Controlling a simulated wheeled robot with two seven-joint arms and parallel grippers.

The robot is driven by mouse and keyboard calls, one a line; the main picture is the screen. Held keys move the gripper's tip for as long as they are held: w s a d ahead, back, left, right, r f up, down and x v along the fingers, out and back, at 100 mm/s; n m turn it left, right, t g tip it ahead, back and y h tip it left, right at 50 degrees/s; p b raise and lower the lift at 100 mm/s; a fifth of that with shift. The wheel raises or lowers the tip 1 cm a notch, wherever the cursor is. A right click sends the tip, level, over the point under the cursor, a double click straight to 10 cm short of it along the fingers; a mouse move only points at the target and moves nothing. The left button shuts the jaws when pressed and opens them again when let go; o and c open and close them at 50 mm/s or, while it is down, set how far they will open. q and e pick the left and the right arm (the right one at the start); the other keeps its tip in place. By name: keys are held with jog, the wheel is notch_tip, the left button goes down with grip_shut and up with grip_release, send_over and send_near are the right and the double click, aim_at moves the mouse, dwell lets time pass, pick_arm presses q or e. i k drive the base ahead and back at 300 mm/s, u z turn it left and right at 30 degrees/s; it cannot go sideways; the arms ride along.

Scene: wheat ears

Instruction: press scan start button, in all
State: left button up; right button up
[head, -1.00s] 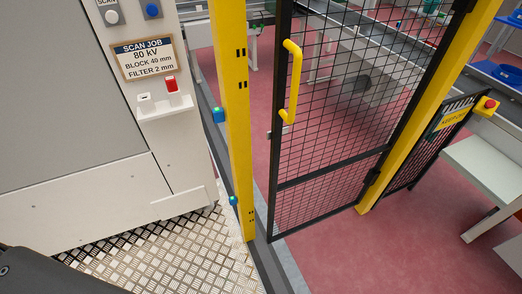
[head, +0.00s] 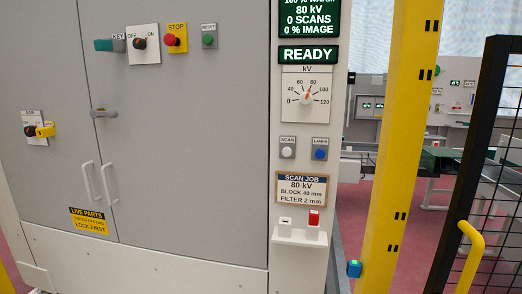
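The scan start button is a white round push button (head: 287,152) on a grey plate labelled SCAN, on the narrow front panel of the grey cabinet. A blue LAMPS button (head: 320,154) sits just right of it. Above them is a kV dial (head: 306,98) with its pointer near 80, and a green READY sign (head: 308,55). The display (head: 310,18) above reads 80 kV, 0 SCANS, 0 % IMAGE. The SCAN JOB card (head: 301,189) below reads 80 kV, block 40 mm, filter 2 mm. Neither gripper shows in the head view.
A small shelf (head: 300,237) holds a red block (head: 314,217) below the card. A yellow post (head: 395,150) and an open mesh gate with a yellow handle (head: 470,257) stand at the right. The cabinet carries a red STOP button (head: 174,39) and a key switch (head: 140,43).

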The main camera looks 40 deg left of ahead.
aim_at(286, 152)
jog(key=u, duration=0.95)
